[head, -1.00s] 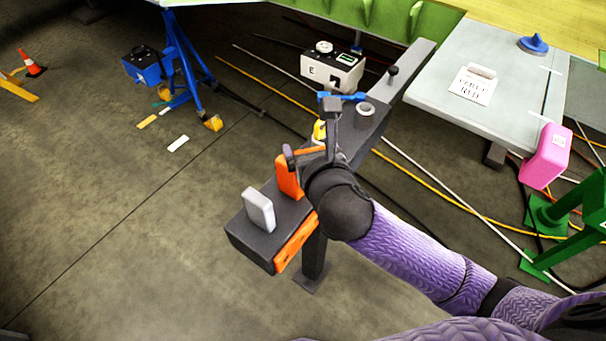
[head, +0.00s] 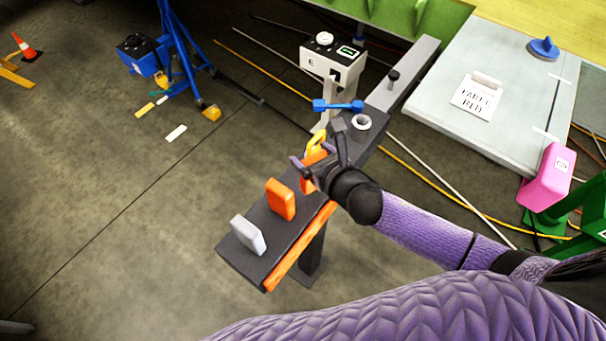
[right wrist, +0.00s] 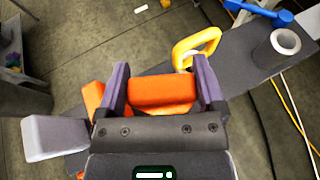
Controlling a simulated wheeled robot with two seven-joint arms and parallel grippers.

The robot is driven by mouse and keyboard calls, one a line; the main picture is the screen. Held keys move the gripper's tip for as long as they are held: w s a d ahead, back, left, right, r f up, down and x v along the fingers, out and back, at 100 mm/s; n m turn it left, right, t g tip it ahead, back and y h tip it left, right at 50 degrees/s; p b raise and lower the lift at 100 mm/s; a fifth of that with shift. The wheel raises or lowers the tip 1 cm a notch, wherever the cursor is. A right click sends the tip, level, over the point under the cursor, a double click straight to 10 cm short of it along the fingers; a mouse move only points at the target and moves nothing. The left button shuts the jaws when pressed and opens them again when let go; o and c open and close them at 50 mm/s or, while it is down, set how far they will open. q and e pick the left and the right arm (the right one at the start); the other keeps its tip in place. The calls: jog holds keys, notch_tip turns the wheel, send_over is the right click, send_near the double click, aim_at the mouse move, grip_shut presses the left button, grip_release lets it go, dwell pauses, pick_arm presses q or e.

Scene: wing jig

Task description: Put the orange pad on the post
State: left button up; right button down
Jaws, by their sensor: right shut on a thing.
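My right gripper (head: 302,164) is over the middle of the dark bench (head: 226,252), shut on an orange pad (head: 315,157). In the right wrist view the orange pad (right wrist: 163,92) sits between the two purple fingers. I cannot tell whether it touches the bench. A second orange pad (head: 281,200) stands upright on the bench, nearer its near-left end, and shows partly behind a finger in the wrist view (right wrist: 93,98). My left gripper is not in view. I cannot tell which upright is the post.
A light grey pad (head: 248,235) stands at the bench's near end. Beyond the gripper are a yellow loop (right wrist: 197,45), a blue bar (head: 338,105) and a pale ring (head: 361,121). A pink block (head: 546,178) stands at the right by a grey table (head: 450,125).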

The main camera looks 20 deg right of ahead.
jog(key=shift+f+b, duration=0.8)
jog(key=shift+f, duration=1.2)
grip_release()
jog(key=shift+w, duration=0.1)
jog(key=shift+r, duration=0.15)
